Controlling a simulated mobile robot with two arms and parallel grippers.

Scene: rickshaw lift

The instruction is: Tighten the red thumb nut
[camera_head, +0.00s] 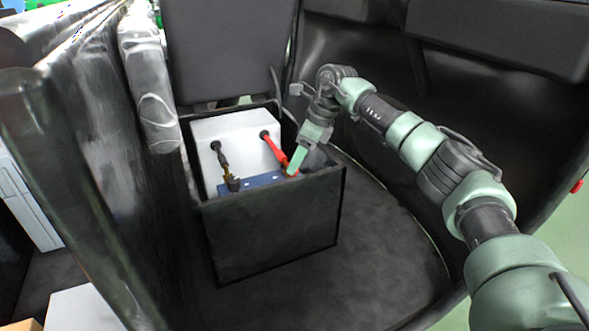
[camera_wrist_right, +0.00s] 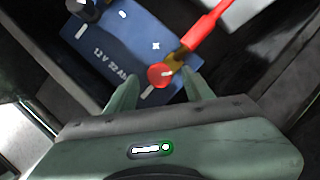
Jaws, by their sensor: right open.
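The red thumb nut (camera_wrist_right: 160,75) sits at the end of the red cable (camera_wrist_right: 203,32) on the blue battery (camera_wrist_right: 118,48). In the right wrist view, the two fingertips of my right gripper (camera_wrist_right: 157,88) are apart, one on each side of the nut; I cannot tell whether either touches it. In the head view, my right gripper (camera_head: 297,160) reaches down into the black box at the red cable (camera_head: 274,146), and its fingers largely hide the nut. The blue battery (camera_head: 262,181) also shows there. My left gripper is not in view.
A black open box (camera_head: 275,235) holds the battery and a white unit (camera_head: 235,132). A black cable (camera_head: 222,160) runs to a dark knob (camera_head: 234,185) on the battery's left. The box walls stand close around my right gripper. Dark floor lies clear to the right.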

